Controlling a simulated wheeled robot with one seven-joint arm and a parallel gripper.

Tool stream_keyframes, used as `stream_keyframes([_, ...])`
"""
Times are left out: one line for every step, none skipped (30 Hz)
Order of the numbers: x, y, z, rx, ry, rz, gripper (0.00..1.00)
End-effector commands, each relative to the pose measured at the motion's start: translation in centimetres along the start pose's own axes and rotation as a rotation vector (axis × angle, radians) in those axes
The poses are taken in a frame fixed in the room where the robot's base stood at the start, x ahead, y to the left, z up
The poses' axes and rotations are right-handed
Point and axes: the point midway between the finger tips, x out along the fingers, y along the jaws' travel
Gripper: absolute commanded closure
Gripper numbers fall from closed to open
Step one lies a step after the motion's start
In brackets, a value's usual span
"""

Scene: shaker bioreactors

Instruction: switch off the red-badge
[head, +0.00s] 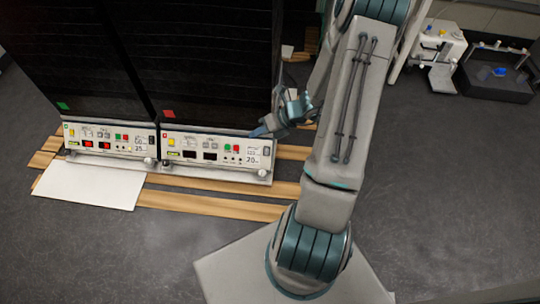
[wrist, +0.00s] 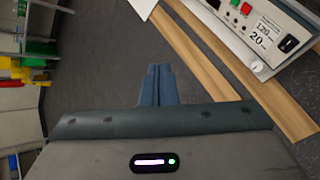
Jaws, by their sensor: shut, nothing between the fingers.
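The red-badge shaker (head: 168,113) is the right one of two dark cabinets in the head view. Its white front panel (head: 217,163) has a yellow switch, green and red buttons, two dark displays and a black switch (head: 266,151) at the right end. In the wrist view the panel's right end shows at the upper right, with the black switch (wrist: 289,44), a white knob and a label reading 120 and 20. My gripper (head: 262,131) is at the panel's upper right end in the head view; contact cannot be told. Its fingers (wrist: 158,75) are shut and empty.
The green-badge shaker (head: 63,106) stands to the left with red lit displays. Wooden slats (head: 215,205) and a white sheet (head: 88,186) lie in front. Lab equipment (head: 437,50) and a black tray (head: 495,85) are at the upper right. Grey floor is open at right.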

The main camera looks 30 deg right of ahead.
Motion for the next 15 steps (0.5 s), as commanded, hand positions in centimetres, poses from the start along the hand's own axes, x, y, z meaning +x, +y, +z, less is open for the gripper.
stream_keyframes([0.8,-2.5,-0.9,0.165,-0.055,-0.001,1.0])
stream_keyframes([1.1,-3.7,-1.3,0.262,-0.087,-0.002,1.0])
stream_keyframes([1.4,-5.3,-1.8,0.389,-0.129,-0.003,1.0])
stream_keyframes([1.7,-6.5,-2.2,0.486,-0.162,-0.001,1.0])
stream_keyframes([2.0,-7.7,-2.7,0.583,-0.195,0.003,1.0])
stream_keyframes([2.5,-9.2,-3.4,0.711,-0.238,0.01,1.0])
stream_keyframes([2.7,-10.4,-4.0,0.807,-0.27,0.015,1.0])
stream_keyframes([3.0,-11.5,-4.6,0.902,-0.302,0.022,1.0])
stream_keyframes([3.4,-12.9,-5.4,1.022,-0.342,0.033,1.0])
stream_keyframes([3.6,-13.9,-6.0,1.108,-0.371,0.042,1.0])
stream_keyframes([3.9,-14.8,-6.6,1.19,-0.399,0.053,1.0])
stream_keyframes([4.2,-15.9,-7.4,1.293,-0.433,0.067,1.0])
stream_keyframes([4.4,-16.6,-7.9,1.362,-0.457,0.077,1.0])
stream_keyframes([4.7,-17.2,-8.4,1.425,-0.478,0.087,1.0])
stream_keyframes([4.9,-18.0,-9.0,1.5,-0.503,0.101,1.0])
